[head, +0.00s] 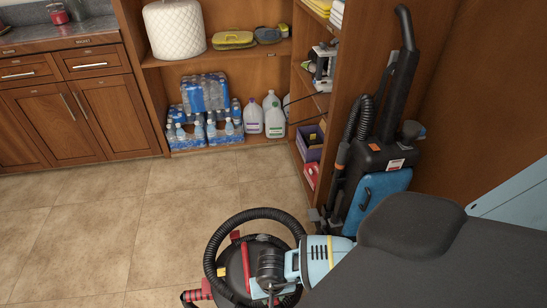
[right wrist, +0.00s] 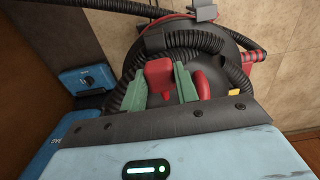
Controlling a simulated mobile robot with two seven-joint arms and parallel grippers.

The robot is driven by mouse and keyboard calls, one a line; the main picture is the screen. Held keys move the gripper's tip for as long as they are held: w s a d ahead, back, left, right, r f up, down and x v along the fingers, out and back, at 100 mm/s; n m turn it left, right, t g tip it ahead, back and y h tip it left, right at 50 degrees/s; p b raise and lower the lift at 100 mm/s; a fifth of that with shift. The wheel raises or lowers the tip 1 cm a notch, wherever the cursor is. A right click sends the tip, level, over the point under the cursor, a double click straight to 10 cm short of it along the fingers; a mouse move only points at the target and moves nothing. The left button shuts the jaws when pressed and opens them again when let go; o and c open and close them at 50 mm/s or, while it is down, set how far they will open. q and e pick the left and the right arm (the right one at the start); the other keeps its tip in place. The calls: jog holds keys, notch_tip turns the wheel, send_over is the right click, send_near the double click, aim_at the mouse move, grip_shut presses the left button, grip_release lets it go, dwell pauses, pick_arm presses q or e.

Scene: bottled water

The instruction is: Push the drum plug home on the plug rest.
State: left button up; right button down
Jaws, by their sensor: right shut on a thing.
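In the right wrist view, the green fingers of my right gripper (right wrist: 160,88) are shut on a red block-like piece, which I take to be the drum plug (right wrist: 158,72). It is held over or against the black round top of a drum (right wrist: 222,60); whether it touches is unclear. A curved red piece (right wrist: 203,85) is just right of the fingers. In the head view, my right arm reaches over the drum from the right, and its fingertips cannot be made out. I cannot pick out the plug rest with certainty. My left gripper is not in view.
A black ribbed hose (head: 214,244) loops around the drum. An upright vacuum cleaner (head: 375,155) with a blue panel stands close behind. A wooden shelf unit (head: 220,58) holds bottled water (head: 205,95) and white jugs (head: 273,115). The tiled floor (head: 110,215) at left is clear.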

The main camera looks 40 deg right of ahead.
jog(key=shift+s+d+f, duration=0.2)
jog(key=shift+s+f, duration=0.2)
jog(key=shift+f, duration=0.25)
jog(key=shift+f, duration=0.1)
jog(key=shift+s+f+b, duration=0.1)
jog(key=shift+f+b, duration=1.05)
jog(key=shift+f, duration=0.15)
notch_tip(320, 180, down, 3)
jog(key=shift+r+b, duration=0.2)
jog(key=shift+b, duration=0.9)
jog(key=shift+f, duration=0.2)
jog(key=shift+f+b, duration=0.2)
jog(key=shift+b, duration=0.15)
